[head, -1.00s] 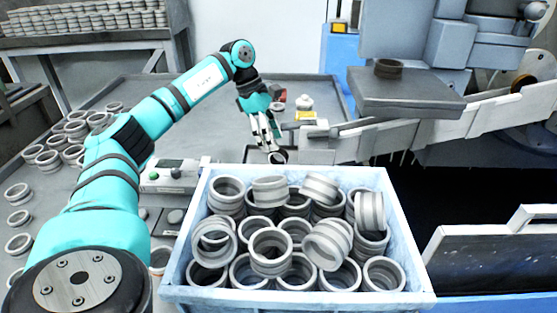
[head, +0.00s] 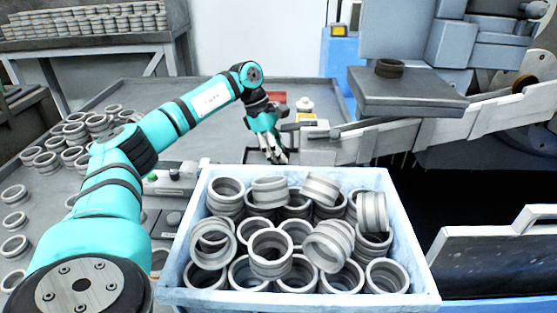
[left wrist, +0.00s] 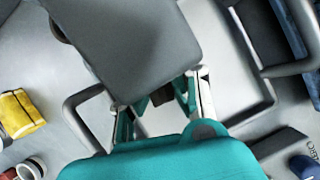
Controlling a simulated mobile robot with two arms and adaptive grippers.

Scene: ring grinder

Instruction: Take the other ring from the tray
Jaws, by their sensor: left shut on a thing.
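My left gripper (head: 277,157) reaches down at the small tray (head: 318,157) behind the blue crate, its fingertips low and close to the crate's far edge. My right gripper is not in view.
A blue crate (head: 427,283) full of grey rings stands in front. Loose rings (head: 75,130) lie on the table at left. A brown ring (head: 389,68) sits on a grey machine block (head: 415,92). A white bottle (head: 305,106) stands behind the tray.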

